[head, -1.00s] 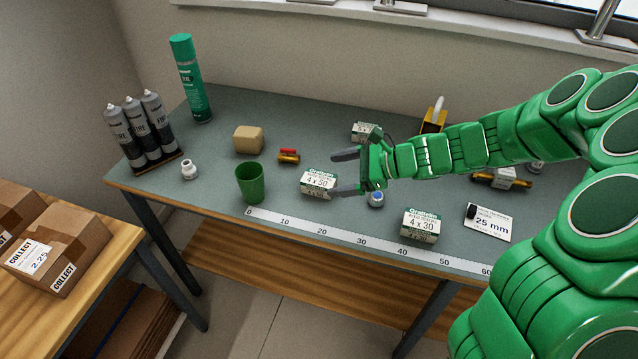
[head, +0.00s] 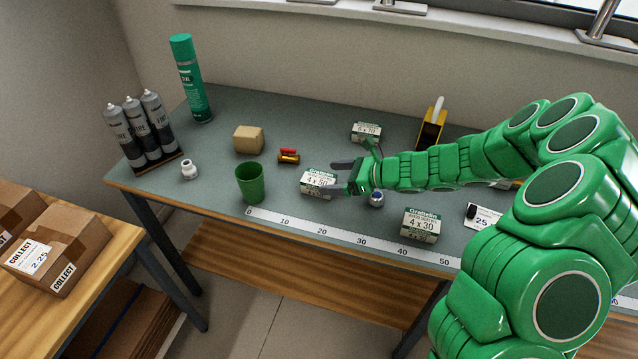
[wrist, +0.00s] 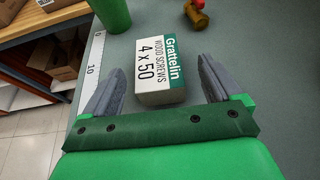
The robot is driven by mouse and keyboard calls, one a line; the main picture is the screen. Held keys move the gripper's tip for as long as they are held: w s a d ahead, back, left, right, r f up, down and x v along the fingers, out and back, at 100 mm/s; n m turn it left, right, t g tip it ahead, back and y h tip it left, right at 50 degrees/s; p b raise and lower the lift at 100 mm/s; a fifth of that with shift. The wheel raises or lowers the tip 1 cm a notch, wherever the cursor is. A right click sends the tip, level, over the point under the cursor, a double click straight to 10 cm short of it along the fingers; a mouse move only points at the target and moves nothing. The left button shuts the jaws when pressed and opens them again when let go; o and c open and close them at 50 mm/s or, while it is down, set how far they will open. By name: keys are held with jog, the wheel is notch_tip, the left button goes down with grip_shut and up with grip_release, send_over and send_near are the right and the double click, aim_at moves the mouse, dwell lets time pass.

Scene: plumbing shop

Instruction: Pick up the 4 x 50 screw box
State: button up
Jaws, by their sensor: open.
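The 4 x 50 screw box (head: 317,182) is white and green and lies on the grey bench top. In the wrist view the box (wrist: 160,70) shows its label "Grattelin wood screws 4 x 50" and sits between the two fingers, with a gap on each side. My gripper (head: 336,177) is open, and its fingers reach to the near end of the box from the right. In the wrist view the gripper (wrist: 158,85) holds nothing. In the head view one finger covers the lower right part of the box.
A green cup (head: 250,183) stands just left of the box. A 4 x 30 box (head: 421,225) lies to the right, a 5 x 70 box (head: 366,131) behind. A valve with a red handle (head: 288,157) lies behind left. A ruler strip (head: 340,237) runs along the front edge.

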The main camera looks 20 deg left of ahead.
aim_at(322, 178)
jog(key=x, duration=0.3)
jog(key=shift+s+d+f, duration=0.1)
jog(key=shift+s, duration=0.1)
jog(key=shift+x, duration=0.95)
jog(key=shift+w, duration=0.1)
jog(key=shift+c, duration=0.3)
jog(key=c, duration=1.3)
jog(key=shift+o, duration=0.2)
